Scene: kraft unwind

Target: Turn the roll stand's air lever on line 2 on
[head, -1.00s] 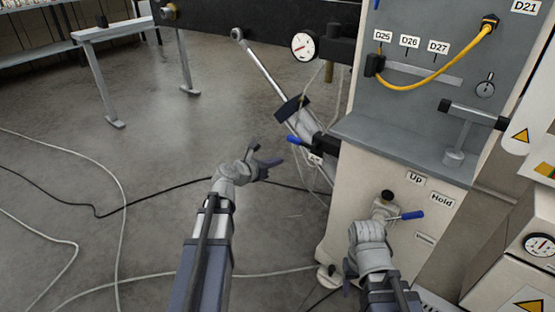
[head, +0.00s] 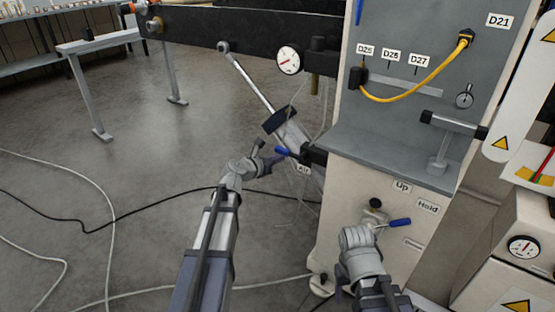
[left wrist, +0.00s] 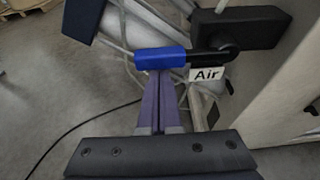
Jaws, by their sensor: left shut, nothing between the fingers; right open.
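The air lever has a blue handle (head: 287,152) on a black arm at the side of the roll stand. In the left wrist view the blue handle (left wrist: 160,60) lies crosswise just past my fingertips, beside a white "Air" label (left wrist: 206,74). My left gripper (head: 272,162) is shut and empty, its fingers (left wrist: 160,95) together and pointing at the handle. I cannot tell whether they touch it. My right gripper (head: 340,292) is open, low in front of the cabinet, its fingers partly hidden. No line number is readable.
A second blue-handled lever (head: 399,222) sits on the cabinet (head: 345,190) near the "Up" and "Hold" labels. A gauge (head: 289,60) hangs above the slanted cylinder (head: 255,85). Cables (head: 110,215) cross the otherwise open floor on the left.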

